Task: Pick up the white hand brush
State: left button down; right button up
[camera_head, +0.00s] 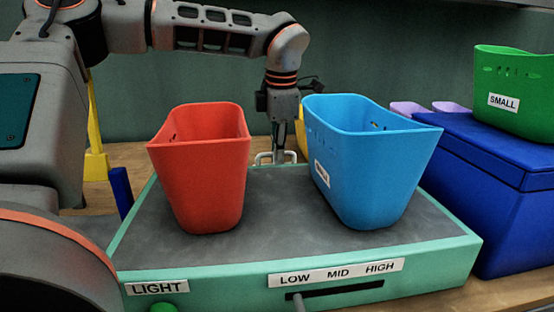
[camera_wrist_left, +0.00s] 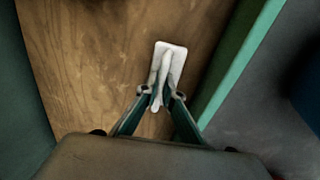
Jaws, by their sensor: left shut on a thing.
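The white hand brush (camera_wrist_left: 174,58) shows in the left wrist view, over the wooden surface beside the green edge of the platform. Its handle lies between the two fingers of my left gripper (camera_wrist_left: 161,94), which is shut on it. I cannot tell whether the brush touches the wood or is held just above it. In the head view my left gripper (camera_head: 279,155) points down behind the platform, between the red and blue bins; its fingertips and the brush are mostly hidden there. My right gripper is in neither view.
The green-edged platform (camera_head: 370,254) bears a red bin (camera_head: 200,175) and a blue bin (camera_head: 375,165). A dark blue box (camera_head: 520,225) with a green bin (camera_head: 520,95) on it stands at the right. A wall (camera_head: 400,60) rises behind.

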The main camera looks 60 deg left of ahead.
pick_arm(q)
notch_tip(320, 180, up, 20)
jog(key=p, duration=0.4)
jog(key=shift+f+p, duration=0.25)
jog(key=shift+p, duration=0.1)
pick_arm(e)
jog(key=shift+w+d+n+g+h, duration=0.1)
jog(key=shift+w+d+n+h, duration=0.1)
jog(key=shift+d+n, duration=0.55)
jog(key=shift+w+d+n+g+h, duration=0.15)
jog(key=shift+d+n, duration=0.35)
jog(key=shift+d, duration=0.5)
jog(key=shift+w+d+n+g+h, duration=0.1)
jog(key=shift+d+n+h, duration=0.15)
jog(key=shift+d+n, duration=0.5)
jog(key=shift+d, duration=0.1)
